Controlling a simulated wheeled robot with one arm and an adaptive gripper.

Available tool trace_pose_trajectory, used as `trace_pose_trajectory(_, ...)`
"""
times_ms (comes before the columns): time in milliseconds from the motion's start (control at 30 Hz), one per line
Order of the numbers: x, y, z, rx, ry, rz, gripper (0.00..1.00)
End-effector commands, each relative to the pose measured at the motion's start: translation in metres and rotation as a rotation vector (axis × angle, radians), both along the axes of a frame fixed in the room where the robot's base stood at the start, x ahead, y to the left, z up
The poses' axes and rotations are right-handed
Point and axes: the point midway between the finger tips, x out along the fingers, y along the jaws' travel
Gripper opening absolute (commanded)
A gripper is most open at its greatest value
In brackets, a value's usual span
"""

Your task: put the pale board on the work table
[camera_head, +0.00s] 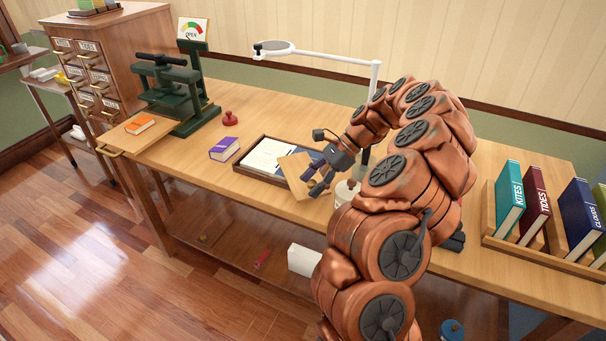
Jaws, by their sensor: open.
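The pale board (291,169) is a small tan panel at the right end of the dark tray on the work table (220,181). It looks tilted, and its right part is hidden behind my gripper. My gripper (312,183) is open, with its fingers right beside the board's right side. I cannot tell whether the fingers touch the board, or whether the board rests on the tray's rim or on the table.
The dark tray (236,168) holds white papers. A purple book (224,149), a red stamp (230,118) and a green press (178,95) stand to the left. A white lamp (374,90) rises behind my gripper. Books in a wooden rack (492,235) stand at right.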

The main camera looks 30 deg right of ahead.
Motion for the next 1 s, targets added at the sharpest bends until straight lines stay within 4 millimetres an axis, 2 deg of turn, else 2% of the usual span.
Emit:
trace_pose_trajectory(267, 0.0008, 0.0011, -0.0020, -0.002, -0.002, -0.002, 0.56)
trace_pose_trajectory(800, 0.0008, 0.0010, -0.0018, -0.002, -0.002, -0.002, 0.00)
trace_pose_trajectory(1000, 0.0009, 0.0009, -0.0016, -0.003, -0.002, -0.001, 0.00)
